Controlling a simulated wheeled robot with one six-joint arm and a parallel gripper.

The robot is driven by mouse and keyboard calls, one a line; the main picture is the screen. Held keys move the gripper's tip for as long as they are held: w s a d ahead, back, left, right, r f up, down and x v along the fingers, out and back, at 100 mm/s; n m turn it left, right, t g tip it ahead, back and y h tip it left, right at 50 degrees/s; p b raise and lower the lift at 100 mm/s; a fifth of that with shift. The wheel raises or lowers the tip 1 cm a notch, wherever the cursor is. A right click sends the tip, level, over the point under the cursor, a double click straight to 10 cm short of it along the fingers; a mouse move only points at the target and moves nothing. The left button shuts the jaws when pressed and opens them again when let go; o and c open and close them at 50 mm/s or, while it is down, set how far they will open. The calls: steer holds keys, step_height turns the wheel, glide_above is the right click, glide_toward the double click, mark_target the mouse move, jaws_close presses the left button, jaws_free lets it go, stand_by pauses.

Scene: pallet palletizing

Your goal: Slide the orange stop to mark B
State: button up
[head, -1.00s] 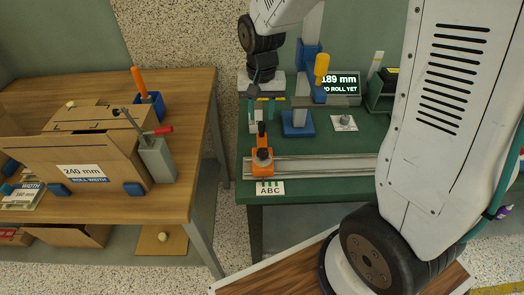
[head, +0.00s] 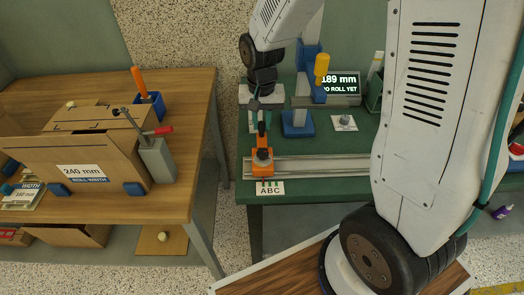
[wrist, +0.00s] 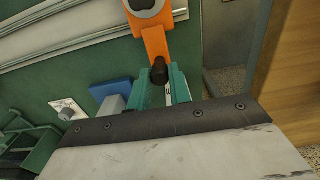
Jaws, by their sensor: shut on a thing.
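The orange stop (head: 262,160) sits on the metal rail (head: 320,166) along the front of the green bench, near the rail's left end. My gripper (head: 262,110) is at the stop's upright handle, behind the rail. In the wrist view, the teal fingers of my gripper (wrist: 165,84) are shut on the handle of the orange stop (wrist: 155,42), whose dark knob shows at the fingertips. Which mark the stop is level with is too small to tell.
A blue post with a yellow knob (head: 321,66) stands close to the right of my gripper. A display reading 189 mm (head: 340,86) is behind it. The rail right of the stop looks clear. A wooden table with a cardboard box (head: 80,158) is at left.

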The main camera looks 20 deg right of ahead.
steer(key=shift+d, duration=0.2)
steer(key=shift+s+d, duration=0.35)
steer(key=shift+d, duration=0.3)
steer(key=o, duration=0.9)
steer(key=shift+o, duration=0.2)
steer(key=shift+r, duration=2.5)
